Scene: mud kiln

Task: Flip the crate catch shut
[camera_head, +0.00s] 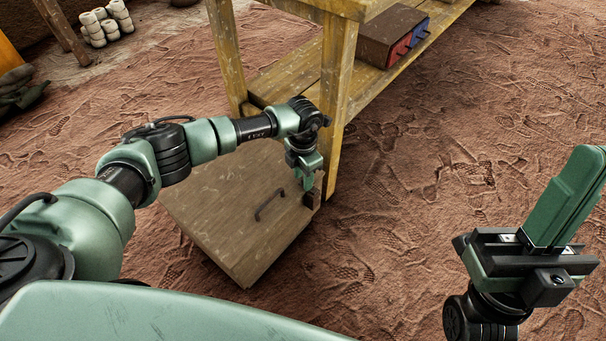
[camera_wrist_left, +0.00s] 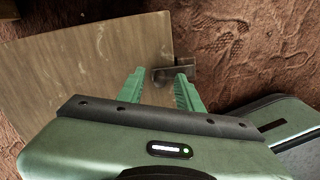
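The wooden crate (camera_head: 225,220) sits on the ground below the table, its brown lid showing a dark handle (camera_head: 270,205). The catch (camera_head: 312,197) is a small dark metal piece at the crate's right edge. It also shows in the left wrist view (camera_wrist_left: 178,74), just beyond my fingertips. I cannot tell its exact position. My left gripper (camera_head: 306,180) points down over that edge. In the left wrist view its fingers (camera_wrist_left: 158,78) are apart with nothing clearly held between them. My right gripper (camera_head: 565,195) is raised at the right, fingers together and empty, away from the crate.
A yellow wooden table (camera_head: 340,75) stands just behind the crate, its near leg close to my left gripper. A brown box with red and blue pieces (camera_head: 390,40) rests on its lower shelf. White pots (camera_head: 105,22) stand far left. Bare ground lies right.

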